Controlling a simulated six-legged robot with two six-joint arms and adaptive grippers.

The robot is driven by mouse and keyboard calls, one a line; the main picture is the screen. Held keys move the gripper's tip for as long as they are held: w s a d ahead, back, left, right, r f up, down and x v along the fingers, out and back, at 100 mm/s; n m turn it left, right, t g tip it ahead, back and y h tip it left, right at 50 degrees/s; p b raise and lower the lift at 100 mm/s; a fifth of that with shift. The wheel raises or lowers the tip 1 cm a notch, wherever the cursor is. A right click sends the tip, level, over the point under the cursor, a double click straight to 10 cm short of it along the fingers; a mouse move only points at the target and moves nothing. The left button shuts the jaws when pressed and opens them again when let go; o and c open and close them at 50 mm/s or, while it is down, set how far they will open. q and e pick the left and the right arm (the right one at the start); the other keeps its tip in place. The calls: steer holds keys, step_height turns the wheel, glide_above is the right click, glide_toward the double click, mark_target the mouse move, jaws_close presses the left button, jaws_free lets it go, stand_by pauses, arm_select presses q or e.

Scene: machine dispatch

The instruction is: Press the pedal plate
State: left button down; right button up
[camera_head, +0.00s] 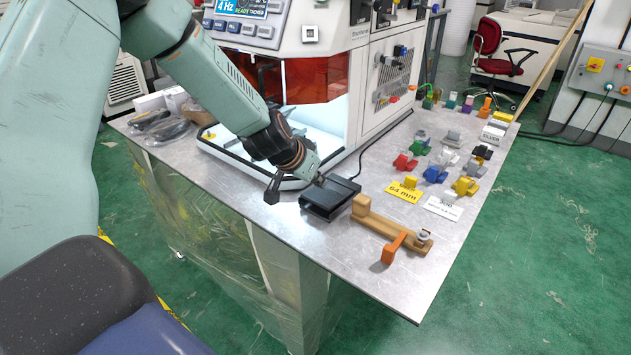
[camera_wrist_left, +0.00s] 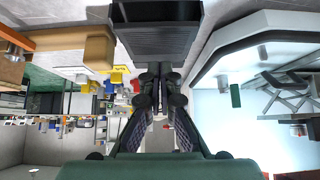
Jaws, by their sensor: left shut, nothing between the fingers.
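The pedal plate (camera_head: 331,195) is a black, low block on the metal table, just in front of the machine. In the left wrist view the pedal plate (camera_wrist_left: 155,38) fills the top middle, dark with a ribbed face. In the left wrist view the closed fingertips (camera_wrist_left: 160,72) are right at the pedal's edge. I cannot tell whether they touch it. My right gripper is in neither view.
The machine (camera_head: 352,90) with an orange window stands behind the pedal. A wooden block (camera_head: 385,228) with an orange handle (camera_head: 393,247) lies close to its right. Several coloured clamps and labels, such as a yellow card (camera_head: 404,192), cover the table's right side. The front table strip is clear.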

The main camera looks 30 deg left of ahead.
mark_target(318, 199)
arm_select(q)
steer(key=shift+s+f+b, duration=0.2)
steer(key=shift+f+b, duration=0.6)
steer(key=shift+f, duration=0.35)
steer(key=shift+f, duration=0.1)
steer(key=f+t+b, duration=0.1)
steer(key=b, duration=0.2)
steer(key=shift+s+f, duration=0.1)
steer(key=shift+s, duration=0.1)
steer(key=shift+s+f+b, duration=0.1)
steer(key=shift+f+b, duration=0.1)
steer(key=shift+b, duration=0.15)
steer(key=shift+s+d+f, duration=0.1)
steer(key=shift+f, duration=0.1)
steer(key=shift+r+p, duration=0.1)
steer(key=shift+p, duration=0.2)
